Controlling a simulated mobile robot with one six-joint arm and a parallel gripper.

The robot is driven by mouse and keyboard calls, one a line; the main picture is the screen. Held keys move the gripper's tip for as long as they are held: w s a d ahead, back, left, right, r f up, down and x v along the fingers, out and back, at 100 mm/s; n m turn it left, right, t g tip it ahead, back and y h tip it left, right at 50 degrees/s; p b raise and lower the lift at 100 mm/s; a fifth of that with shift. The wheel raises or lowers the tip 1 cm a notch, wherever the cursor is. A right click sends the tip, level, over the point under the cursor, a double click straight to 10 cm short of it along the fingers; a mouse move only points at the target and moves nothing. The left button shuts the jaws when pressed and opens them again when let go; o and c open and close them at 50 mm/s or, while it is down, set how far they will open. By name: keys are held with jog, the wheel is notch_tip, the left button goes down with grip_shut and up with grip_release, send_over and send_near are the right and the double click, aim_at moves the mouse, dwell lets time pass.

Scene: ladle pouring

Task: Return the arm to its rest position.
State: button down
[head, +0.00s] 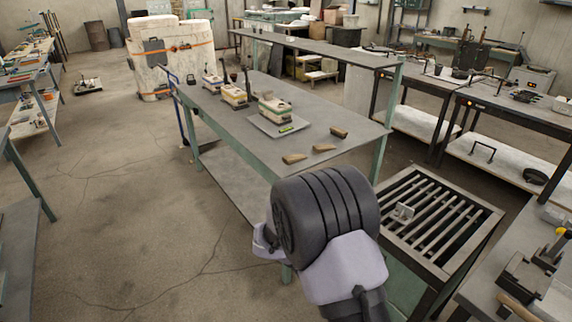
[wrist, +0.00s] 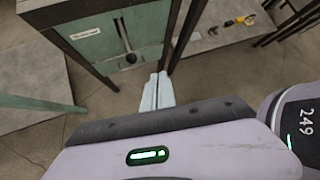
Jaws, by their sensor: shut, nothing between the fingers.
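My gripper (wrist: 157,92) shows in the wrist view as two pale fingers pressed together with nothing between them. The fingers point past a dark-framed green cabinet (wrist: 100,46). In the head view my arm is folded in the lower middle, in front of the long workbench (head: 228,112), and the gripper fingers cannot be made out there.
A slatted grate table (head: 470,206) stands close to the right of my arm, with a small grey metal piece (head: 403,210) on it. The workbench carries several small moulds and a tray (head: 262,125). Open floor (head: 130,225) lies to the left.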

jog(key=s+d+r+m+y, duration=0.1)
jog(key=s+r+m+y, duration=0.2)
jog(key=s+r+m, duration=0.45)
jog(key=s+r+m+y, duration=0.2)
jog(key=s+r+m, duration=0.3)
jog(key=r+m, duration=0.45)
jog(key=s+a+r+m+t+y, duration=0.4)
jog(key=s+r+m, duration=0.4)
jog(key=s+m, duration=0.3)
jog(key=shift+s+a+r+y, duration=0.15)
jog(key=shift+s+r+y, duration=0.1)
jog(key=shift+y, duration=0.35)
